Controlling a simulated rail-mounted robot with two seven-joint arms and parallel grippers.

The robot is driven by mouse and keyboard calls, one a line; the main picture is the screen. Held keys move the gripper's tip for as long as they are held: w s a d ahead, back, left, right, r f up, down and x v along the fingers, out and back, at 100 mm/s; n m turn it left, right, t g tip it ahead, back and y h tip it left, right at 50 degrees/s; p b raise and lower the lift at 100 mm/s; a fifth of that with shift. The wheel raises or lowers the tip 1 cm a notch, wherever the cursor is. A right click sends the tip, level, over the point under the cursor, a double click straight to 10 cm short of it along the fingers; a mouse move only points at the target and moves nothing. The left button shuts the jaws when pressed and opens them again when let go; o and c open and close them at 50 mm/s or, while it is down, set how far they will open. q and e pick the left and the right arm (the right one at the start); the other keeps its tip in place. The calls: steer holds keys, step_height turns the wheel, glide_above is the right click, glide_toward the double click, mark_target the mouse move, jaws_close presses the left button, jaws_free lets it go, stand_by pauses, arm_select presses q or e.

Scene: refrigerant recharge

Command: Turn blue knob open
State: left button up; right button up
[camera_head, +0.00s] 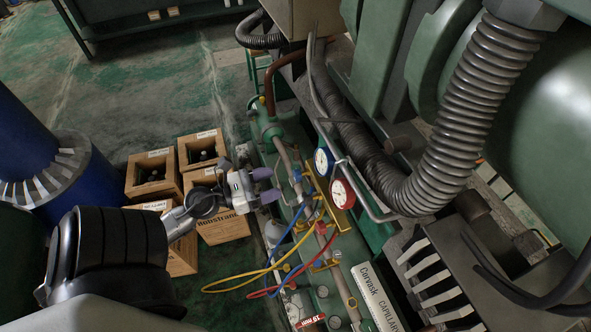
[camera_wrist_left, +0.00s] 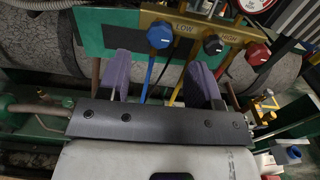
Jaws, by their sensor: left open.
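The blue knob (camera_wrist_left: 160,35) sits on a brass manifold bar (camera_wrist_left: 186,22) beside the LOW label in the left wrist view. A black knob (camera_wrist_left: 213,45) and a red knob (camera_wrist_left: 257,53) follow to its right. My left gripper (camera_wrist_left: 163,74) is open and empty, its two purple fingers pointing toward the manifold. The blue knob appears beyond the fingertips, between their lines and apart from them. In the head view my left gripper (camera_head: 270,185) is just left of the manifold with the blue gauge (camera_head: 323,161) and red gauge (camera_head: 341,193). My right gripper is not in view.
Blue, yellow and red hoses (camera_head: 245,277) hang from the manifold and loop below it. Wooden crates (camera_head: 222,228) stand on the floor left of and under my left gripper. Green pipework and a large ribbed hose (camera_head: 455,110) crowd the right side.

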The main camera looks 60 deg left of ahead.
mark_target(294, 176)
arm_select(q)
steer(key=w+p, duration=0.1)
steer(key=w, duration=0.1)
steer(key=w+p, duration=0.1)
steer(key=w, duration=0.2)
steer(key=shift+w+d+r, duration=0.15)
steer(key=shift+w+d, duration=0.05)
steer(key=shift+w+d+p, duration=0.15)
steer(key=shift+w+p, duration=0.4)
steer(key=shift+w, duration=0.35)
steer(key=c, duration=0.9)
